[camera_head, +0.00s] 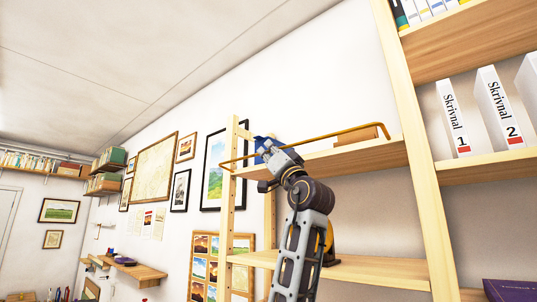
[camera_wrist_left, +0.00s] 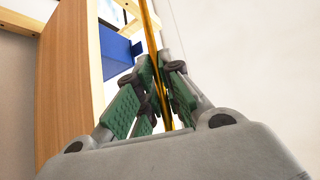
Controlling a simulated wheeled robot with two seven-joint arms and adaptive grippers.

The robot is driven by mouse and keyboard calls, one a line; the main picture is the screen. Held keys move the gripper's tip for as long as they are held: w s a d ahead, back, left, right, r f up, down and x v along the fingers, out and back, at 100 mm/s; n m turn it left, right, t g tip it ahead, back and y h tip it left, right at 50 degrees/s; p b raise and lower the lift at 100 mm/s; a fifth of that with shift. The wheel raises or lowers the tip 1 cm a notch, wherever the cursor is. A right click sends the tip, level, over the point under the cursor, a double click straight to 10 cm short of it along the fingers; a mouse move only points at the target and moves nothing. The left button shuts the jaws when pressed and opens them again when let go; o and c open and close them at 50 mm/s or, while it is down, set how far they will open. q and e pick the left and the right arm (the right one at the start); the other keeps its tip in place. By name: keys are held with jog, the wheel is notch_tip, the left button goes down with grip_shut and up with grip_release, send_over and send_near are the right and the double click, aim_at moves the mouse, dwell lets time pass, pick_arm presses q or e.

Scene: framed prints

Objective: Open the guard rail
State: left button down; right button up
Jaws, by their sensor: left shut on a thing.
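The guard rail (camera_head: 335,134) is a thin brass-yellow bar along the front of the upper wooden shelf (camera_head: 345,160). It runs from the left upright to near the right upright and bends back at its ends. My left gripper (camera_head: 266,153) is at the left part of the rail, its arm reaching up from below. In the left wrist view the rail (camera_wrist_left: 151,35) passes between the green-padded fingers of my left gripper (camera_wrist_left: 160,88), which are shut on it. The gripper hides part of the rail in the head view. My right gripper is in neither view.
A blue object (camera_wrist_left: 117,46) lies close behind the fingers on the shelf. A small brown box (camera_head: 356,135) stands further right on it. The left upright (camera_head: 227,195) is near my gripper. A lower shelf (camera_head: 375,271) runs beneath. Framed prints hang on the wall behind.

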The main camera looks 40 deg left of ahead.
pick_arm(q)
jog(key=shift+r+m+t+h, duration=0.35)
jog(key=shift+m+t, duration=0.25)
jog(key=shift+m, duration=0.2)
jog(key=c, duration=1.6)
grip_release()
jog(key=shift+w, duration=0.1)
jog(key=shift+o, duration=0.2)
jog(key=shift+d+f, duration=0.1)
jog(key=v, duration=1.2)
